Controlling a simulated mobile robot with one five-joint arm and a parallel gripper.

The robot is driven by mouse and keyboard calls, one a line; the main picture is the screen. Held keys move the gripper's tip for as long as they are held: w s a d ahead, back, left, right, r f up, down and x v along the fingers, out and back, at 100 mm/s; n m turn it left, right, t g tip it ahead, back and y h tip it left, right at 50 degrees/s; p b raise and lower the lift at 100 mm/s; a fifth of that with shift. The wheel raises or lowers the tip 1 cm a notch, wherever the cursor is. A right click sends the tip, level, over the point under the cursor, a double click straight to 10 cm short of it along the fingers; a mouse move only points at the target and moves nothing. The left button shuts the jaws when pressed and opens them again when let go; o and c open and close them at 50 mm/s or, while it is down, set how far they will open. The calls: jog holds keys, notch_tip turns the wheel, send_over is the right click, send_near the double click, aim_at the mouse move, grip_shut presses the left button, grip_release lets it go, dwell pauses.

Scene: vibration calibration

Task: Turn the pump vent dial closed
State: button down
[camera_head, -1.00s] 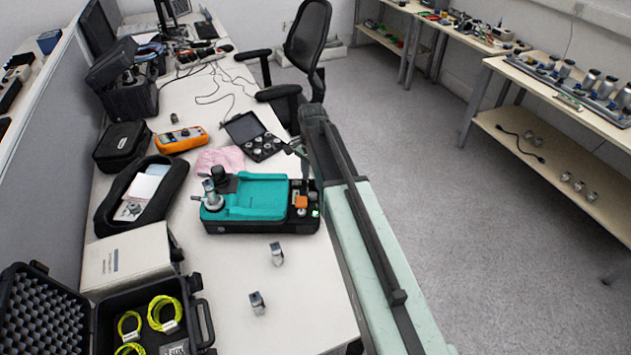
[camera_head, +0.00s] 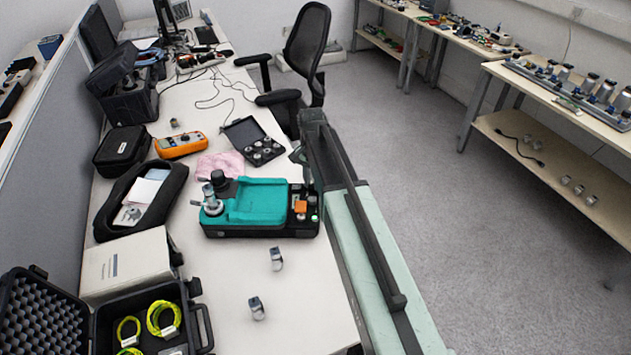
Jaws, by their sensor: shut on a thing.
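The pump is a teal-topped unit with a black base (camera_head: 256,203), lying on the white bench left of my arm. My gripper (camera_head: 308,180) is at the far right corner of the panel, mostly hidden by my own arm. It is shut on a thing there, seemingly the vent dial. The dial and the fingertips are too hidden to show the dial's angle.
Two small metal parts (camera_head: 277,259) (camera_head: 257,308) lie in front of the pump. A pink cloth (camera_head: 220,165), an open case of round parts (camera_head: 254,141) and an orange meter (camera_head: 180,145) lie behind. A chair (camera_head: 306,50) stands beyond; the floor right is clear.

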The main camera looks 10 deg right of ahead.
jog(key=n, duration=0.3)
jog(key=shift+s+a+n, duration=0.15)
jog(key=shift+a+n, duration=0.1)
jog(key=shift+n, duration=2.05)
jog(key=shift+d, duration=0.1)
jog(key=c, duration=1.2)
grip_release()
jog(key=shift+r, duration=0.1)
notch_tip(320, 180, up, 8)
jog(key=p, duration=0.8)
jog(key=shift+f, duration=0.25)
jog(key=shift+c, duration=0.3)
